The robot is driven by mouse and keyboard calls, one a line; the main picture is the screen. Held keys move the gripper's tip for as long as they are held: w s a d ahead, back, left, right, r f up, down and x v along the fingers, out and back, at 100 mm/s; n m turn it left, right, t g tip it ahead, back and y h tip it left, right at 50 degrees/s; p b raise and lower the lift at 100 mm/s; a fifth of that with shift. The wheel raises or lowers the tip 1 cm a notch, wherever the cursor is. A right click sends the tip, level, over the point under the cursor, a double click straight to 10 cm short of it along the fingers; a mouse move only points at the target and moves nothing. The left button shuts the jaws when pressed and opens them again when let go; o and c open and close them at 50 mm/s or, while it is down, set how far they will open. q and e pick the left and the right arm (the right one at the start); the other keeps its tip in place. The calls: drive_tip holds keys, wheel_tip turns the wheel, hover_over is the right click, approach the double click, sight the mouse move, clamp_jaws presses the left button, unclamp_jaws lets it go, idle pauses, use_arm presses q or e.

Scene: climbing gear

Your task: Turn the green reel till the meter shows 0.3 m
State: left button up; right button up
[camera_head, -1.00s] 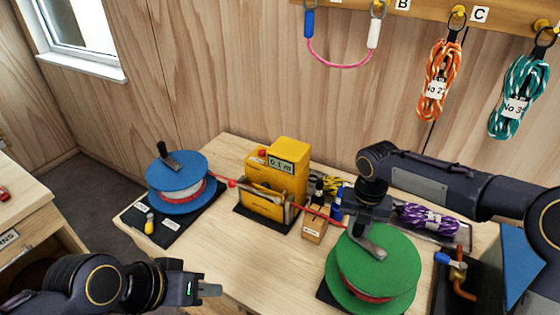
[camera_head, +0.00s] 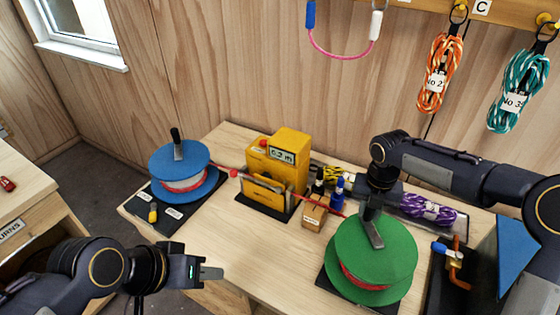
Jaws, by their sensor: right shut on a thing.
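The green reel (camera_head: 390,257) stands at the right front of the table with red cord wound between its discs. My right gripper (camera_head: 373,238) points down over the reel's top disc and is shut on the reel's crank handle, which it mostly hides. The yellow meter (camera_head: 290,150) stands at the table's middle; its small display (camera_head: 282,154) seems to read 0.2 m, the last digit blurred. Red cord runs from the blue reel (camera_head: 180,160) through the meter to the green reel. My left gripper (camera_head: 212,273) is off the table's front left, holding nothing visible; its jaw opening is unclear.
A wooden block with small bottles (camera_head: 314,214) stands between meter and green reel. A purple rope bundle (camera_head: 427,209) lies on a tray behind. A stand with a copper-coloured hook (camera_head: 456,265) is right of the green reel. Bare tabletop lies in front of the meter.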

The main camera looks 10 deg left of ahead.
drive_tip(key=shift+d, duration=0.15)
idle(0.8)
drive_tip(key=shift+w+d+p, duration=0.15)
drive_tip(key=shift+d+p, duration=0.2)
drive_tip(key=shift+d, duration=0.1)
drive_tip(key=shift+w+d, duration=0.1)
drive_tip(key=shift+d, duration=0.9)
drive_tip(key=shift+d+p, duration=0.35)
drive_tip(key=shift+d, duration=0.05)
drive_tip(key=shift+s+d, duration=0.25)
drive_tip(key=shift+d, duration=0.6)
drive_tip(key=shift+s+d, duration=0.1)
drive_tip(key=shift+d, duration=0.05)
idle(0.4)
